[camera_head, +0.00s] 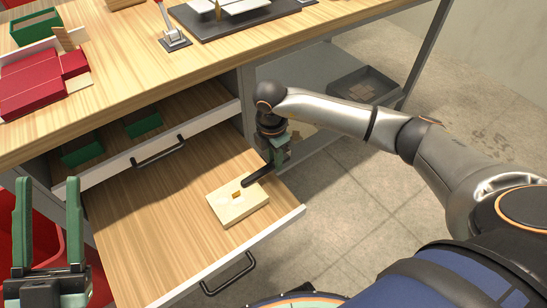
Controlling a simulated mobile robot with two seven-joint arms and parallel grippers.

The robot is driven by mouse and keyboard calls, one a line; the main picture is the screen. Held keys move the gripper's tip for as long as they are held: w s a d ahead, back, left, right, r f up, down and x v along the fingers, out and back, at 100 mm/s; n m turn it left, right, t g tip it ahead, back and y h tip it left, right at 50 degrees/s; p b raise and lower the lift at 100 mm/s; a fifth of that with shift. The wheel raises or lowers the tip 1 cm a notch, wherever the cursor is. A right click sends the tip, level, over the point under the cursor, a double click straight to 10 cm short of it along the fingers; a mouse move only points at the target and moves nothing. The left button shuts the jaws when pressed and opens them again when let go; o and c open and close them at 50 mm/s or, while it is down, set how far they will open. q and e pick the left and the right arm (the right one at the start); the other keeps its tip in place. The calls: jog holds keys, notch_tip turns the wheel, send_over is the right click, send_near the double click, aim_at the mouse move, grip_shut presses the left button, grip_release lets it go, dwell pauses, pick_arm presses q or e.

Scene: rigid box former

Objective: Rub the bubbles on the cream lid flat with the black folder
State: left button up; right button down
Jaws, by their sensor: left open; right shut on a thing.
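The cream lid (226,211) lies flat in the open lower drawer, near its right side. On its top is a small raised spot with a brown-orange patch and paler bits (237,194); I cannot tell single bubbles apart. My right gripper (276,160) is shut on the black folder (257,177), a slim dark bar. The folder slants down to the left, its tip at the lid's far edge; I cannot tell whether it touches the lid. My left gripper (48,190) is open and empty at the far left, its green fingers pointing up, well away from the lid.
The lower drawer (140,235) has bare floor left of the lid and a black front handle (229,274). The upper drawer holds green boxes (143,125). On the bench are red boxes (38,82) and a dark board (230,22). A grey tray (362,86) is under the bench.

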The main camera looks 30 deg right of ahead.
jog(key=shift+s+a, duration=0.1)
jog(key=shift+a, duration=0.05)
jog(key=shift+a, duration=0.35)
jog(key=shift+s+a+p, duration=0.1)
jog(key=shift+a+p, duration=0.35)
jog(key=shift+a, duration=0.25)
dwell(0.6)
notch_tip(320, 180, up, 7)
jog(key=p, duration=0.6)
dwell(0.4)
dwell(0.4)
